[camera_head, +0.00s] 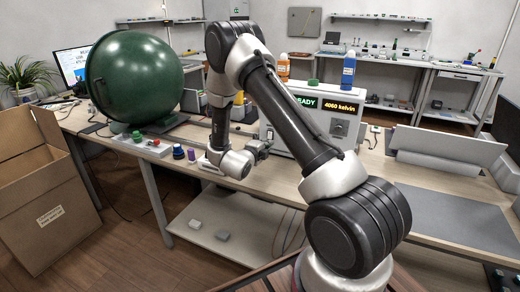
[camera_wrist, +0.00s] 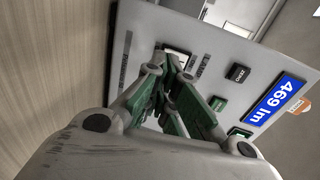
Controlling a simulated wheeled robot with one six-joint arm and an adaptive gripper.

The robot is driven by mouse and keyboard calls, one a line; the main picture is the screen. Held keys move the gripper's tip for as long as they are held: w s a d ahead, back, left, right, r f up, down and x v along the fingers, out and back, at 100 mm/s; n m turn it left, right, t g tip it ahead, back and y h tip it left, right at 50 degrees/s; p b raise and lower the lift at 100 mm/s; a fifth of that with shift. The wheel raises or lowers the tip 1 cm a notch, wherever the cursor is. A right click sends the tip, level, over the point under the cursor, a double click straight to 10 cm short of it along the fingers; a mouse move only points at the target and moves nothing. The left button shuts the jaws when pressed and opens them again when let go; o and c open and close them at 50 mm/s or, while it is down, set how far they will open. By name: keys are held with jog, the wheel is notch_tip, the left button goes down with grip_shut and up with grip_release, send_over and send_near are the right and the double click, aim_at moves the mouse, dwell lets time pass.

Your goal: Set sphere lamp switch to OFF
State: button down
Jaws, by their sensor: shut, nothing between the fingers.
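The instrument box (camera_head: 322,140) stands on the bench with lit displays, one reading "4060 kelvin". My gripper (camera_head: 262,150) is low at the left end of its front, at the end of my bent arm. In the wrist view my gripper (camera_wrist: 172,62) is shut and empty, its fingertips right in front of a pale, switch-like part (camera_wrist: 181,60) on a grey panel (camera_wrist: 216,48). The large green sphere (camera_head: 136,76) stands on the bench to the left.
The wrist view shows a dark button (camera_wrist: 238,73), a green button (camera_wrist: 217,103) and a blue "469 lm" display (camera_wrist: 274,101) on the panel. A small control box (camera_head: 143,145) and purple pot (camera_head: 191,155) stand left of my gripper.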

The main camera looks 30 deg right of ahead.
jog(key=shift+x, duration=1.45)
jog(key=shift+f, duration=0.1)
